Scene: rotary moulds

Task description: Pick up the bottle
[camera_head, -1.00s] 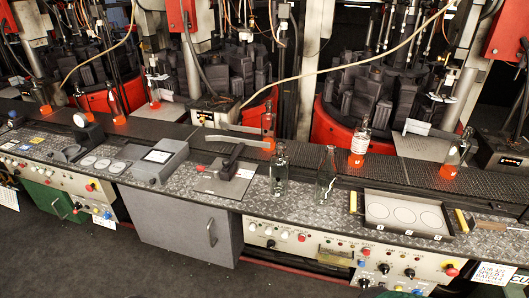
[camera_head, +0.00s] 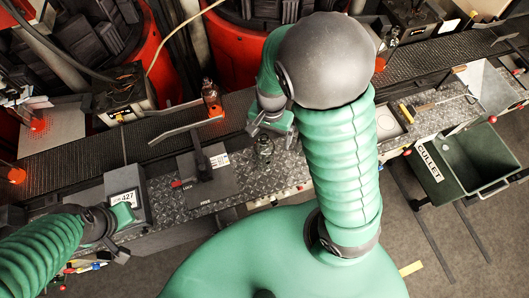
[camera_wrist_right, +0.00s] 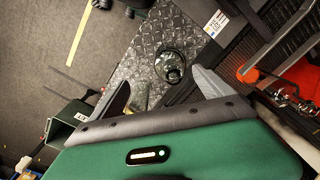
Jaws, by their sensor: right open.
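A clear glass bottle (camera_head: 263,147) stands on the diamond-plate counter, just below my right gripper (camera_head: 271,128) in the head view. In the right wrist view the bottle (camera_wrist_right: 171,66) is seen from above, ahead of the gap between my right fingers (camera_wrist_right: 163,80). The right gripper is open with its fingers spread, and the bottle is not gripped. A grey-green shape shows beside the left finger there; I cannot tell what it is. My right arm covers part of the counter. My left gripper (camera_head: 120,235) is at the lower left, its finger opening unclear.
A dark plate with a handle (camera_head: 202,165) lies left of the clear bottle. A green cullet bin (camera_head: 478,160) is at the right. Red mould machinery (camera_head: 235,55) stands beyond the conveyor.

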